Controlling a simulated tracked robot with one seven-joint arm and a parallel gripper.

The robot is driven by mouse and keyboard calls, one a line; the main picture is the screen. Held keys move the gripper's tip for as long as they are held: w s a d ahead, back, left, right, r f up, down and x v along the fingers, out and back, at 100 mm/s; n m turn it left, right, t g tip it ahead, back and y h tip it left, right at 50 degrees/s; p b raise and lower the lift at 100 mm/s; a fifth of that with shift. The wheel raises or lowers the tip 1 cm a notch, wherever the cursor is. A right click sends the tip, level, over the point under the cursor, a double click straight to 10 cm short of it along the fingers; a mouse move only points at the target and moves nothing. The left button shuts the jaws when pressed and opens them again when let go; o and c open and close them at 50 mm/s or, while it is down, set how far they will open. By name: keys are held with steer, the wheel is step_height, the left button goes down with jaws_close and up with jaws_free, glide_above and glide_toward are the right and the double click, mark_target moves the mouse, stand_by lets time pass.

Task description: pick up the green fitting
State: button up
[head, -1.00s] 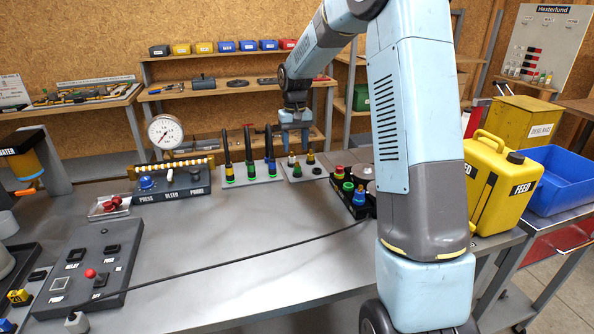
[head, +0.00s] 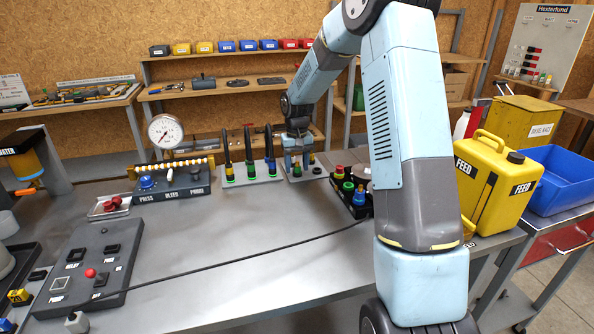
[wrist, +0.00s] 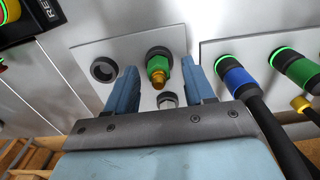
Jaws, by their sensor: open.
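The green fitting (wrist: 158,68) stands on a pale plate (wrist: 90,50) in the wrist view. It has a green hex body with a brass tip. My gripper (wrist: 161,80) is open, with one blue finger on each side of the fitting and visible gaps between. I cannot tell how far down the fingers reach along it. In the head view my gripper (head: 297,164) is low over the small plate at the back of the bench, and largely hides the fitting.
A silver hex fitting (wrist: 167,100) and a black ring (wrist: 104,69) are on the same plate. Beside it, a panel (head: 236,181) carries upright black hoses with coloured collars.

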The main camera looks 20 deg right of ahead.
steer(key=shift+c, duration=0.4)
jaws_close()
steer(key=shift+r, duration=0.1)
